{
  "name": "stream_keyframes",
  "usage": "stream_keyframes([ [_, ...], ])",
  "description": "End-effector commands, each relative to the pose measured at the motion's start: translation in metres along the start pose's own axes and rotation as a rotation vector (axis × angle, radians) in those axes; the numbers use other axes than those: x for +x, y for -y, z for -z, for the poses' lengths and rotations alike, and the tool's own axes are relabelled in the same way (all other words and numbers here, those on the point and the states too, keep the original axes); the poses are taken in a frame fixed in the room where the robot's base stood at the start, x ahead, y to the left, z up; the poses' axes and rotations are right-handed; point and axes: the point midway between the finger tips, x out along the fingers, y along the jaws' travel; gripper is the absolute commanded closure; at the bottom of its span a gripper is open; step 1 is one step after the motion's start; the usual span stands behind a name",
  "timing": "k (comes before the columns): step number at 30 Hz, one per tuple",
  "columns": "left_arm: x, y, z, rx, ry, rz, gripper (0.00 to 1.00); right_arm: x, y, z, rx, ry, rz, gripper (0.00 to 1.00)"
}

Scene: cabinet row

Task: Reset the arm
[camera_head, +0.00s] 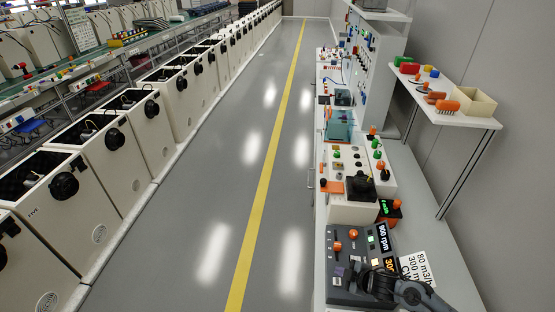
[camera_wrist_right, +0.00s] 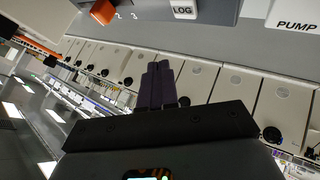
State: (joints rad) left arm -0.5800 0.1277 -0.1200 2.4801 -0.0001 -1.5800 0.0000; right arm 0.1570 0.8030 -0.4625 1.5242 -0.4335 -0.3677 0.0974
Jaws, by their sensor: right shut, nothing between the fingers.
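My right arm comes in at the bottom right of the head view. Its dark gripper (camera_head: 356,271) is over the lower part of a grey control panel (camera_head: 345,255) on the bench. In the right wrist view the two dark fingers (camera_wrist_right: 158,84) are pressed together with nothing between them. Past them, the panel (camera_wrist_right: 230,38) shows along the top, with a LOG label (camera_wrist_right: 183,9), a PUMP label (camera_wrist_right: 296,25) and an orange knob (camera_wrist_right: 103,12). I cannot tell whether the fingers touch the panel. My left gripper is in neither view.
White cards with printed text (camera_head: 417,267) lie right of the panel. Farther along the bench (camera_head: 428,230) stand boxes with knobs and a raised shelf (camera_head: 455,118) with a beige bin. A row of white cabinets (camera_head: 100,170) lines the left. The grey floor aisle (camera_head: 215,190) is clear.

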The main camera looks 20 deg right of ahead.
Motion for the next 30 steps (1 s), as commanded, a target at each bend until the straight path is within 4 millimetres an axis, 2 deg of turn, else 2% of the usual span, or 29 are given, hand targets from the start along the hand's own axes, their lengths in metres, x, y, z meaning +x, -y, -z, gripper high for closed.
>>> stream_keyframes([
  [4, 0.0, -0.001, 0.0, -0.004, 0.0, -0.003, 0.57, -0.001, 0.04, 0.029, 0.045, 0.006, 0.003, 1.0],
  [7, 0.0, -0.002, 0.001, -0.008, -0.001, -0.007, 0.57, -0.015, 0.083, 0.06, 0.13, 0.036, -0.002, 1.0],
  [9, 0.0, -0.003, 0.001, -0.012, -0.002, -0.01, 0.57, -0.035, 0.111, 0.08, 0.225, 0.08, -0.006, 1.0],
  [11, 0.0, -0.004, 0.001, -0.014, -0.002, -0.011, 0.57, -0.058, 0.131, 0.091, 0.316, 0.129, -0.006, 1.0],
  [15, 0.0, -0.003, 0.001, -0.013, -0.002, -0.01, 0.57, -0.114, 0.162, 0.096, 0.519, 0.256, 0.011, 1.0],
  [24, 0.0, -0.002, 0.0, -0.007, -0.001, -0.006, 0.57, -0.225, 0.206, 0.08, 0.872, 0.505, 0.096, 1.0],
  [25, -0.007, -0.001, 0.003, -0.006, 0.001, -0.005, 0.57, -0.235, 0.203, 0.083, 0.885, 0.516, 0.101, 1.0],
  [30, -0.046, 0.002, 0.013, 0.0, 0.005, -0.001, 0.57, -0.26, 0.18, 0.104, 0.868, 0.511, 0.097, 1.0],
])
